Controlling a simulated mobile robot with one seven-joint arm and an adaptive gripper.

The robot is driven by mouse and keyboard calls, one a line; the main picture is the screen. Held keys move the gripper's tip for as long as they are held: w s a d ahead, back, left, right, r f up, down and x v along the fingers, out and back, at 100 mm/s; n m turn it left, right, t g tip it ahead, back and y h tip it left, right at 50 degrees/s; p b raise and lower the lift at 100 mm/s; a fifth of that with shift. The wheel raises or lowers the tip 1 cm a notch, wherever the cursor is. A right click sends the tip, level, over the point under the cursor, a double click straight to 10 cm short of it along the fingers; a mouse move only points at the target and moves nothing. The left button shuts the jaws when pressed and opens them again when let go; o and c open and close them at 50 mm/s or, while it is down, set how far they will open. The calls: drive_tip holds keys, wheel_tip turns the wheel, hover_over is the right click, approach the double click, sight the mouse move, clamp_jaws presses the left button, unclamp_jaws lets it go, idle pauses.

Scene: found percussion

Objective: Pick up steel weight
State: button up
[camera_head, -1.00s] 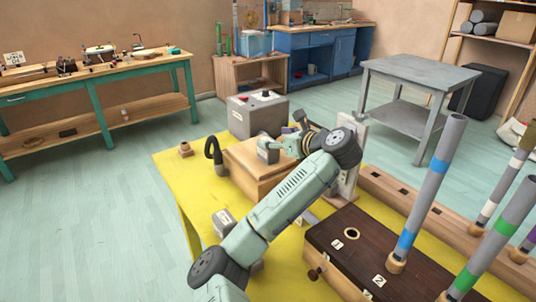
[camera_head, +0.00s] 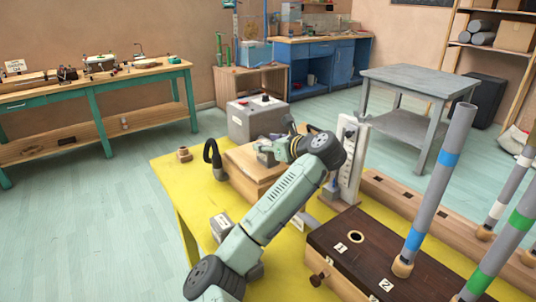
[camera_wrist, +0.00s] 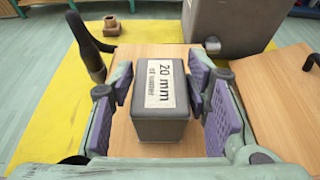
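The steel weight is a grey block (camera_wrist: 160,105) with a paper label reading "20 mm of water". It sits on a light wooden box top, upright. In the wrist view my gripper (camera_wrist: 168,98) has its two purple-padded fingers on either side of the block, with a narrow gap showing at the right; it looks open. In the head view my gripper (camera_head: 272,150) is at the block, which it largely hides. A second grey labelled block (camera_head: 221,224) stands on the yellow table, partly beside my arm.
A white upright gauge board (camera_head: 347,165) and a dark wooden chest (camera_head: 375,250) with tall pipes are to the right.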

clamp_jaws()
idle(0.3)
drive_tip(key=shift+r, duration=0.2)
